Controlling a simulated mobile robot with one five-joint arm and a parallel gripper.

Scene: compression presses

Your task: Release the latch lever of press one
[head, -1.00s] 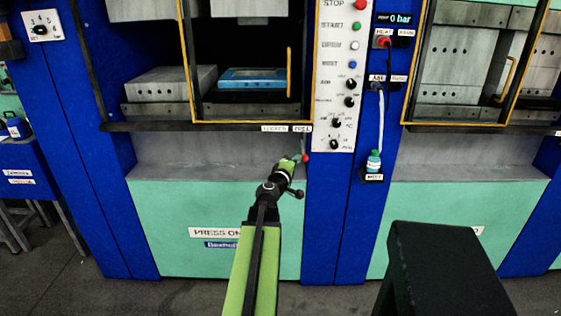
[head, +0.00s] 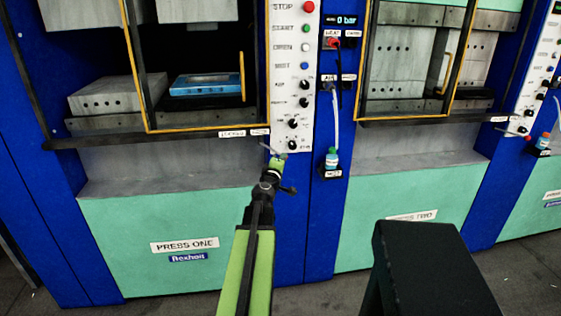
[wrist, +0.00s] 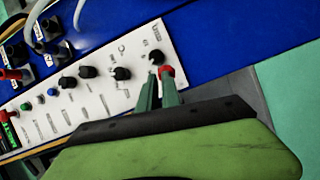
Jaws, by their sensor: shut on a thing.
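My gripper (head: 276,160) reaches to the front of press one, just under the LOCKED label (head: 232,134) and the FREE label (head: 260,132), nearer the FREE one. In the wrist view its green fingers (wrist: 160,84) are shut on the red knob (wrist: 167,73) of the latch lever, which shows at the fingertips. In the head view the knob is hidden by my gripper, and I cannot make out the lever's exact angle. The PRESS ONE sign (head: 185,244) is on the green front panel below.
A small bottle (head: 332,158) stands on a bracket further right. A blue mould (head: 205,84) lies in press one. Press two (head: 410,216) is to the right.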

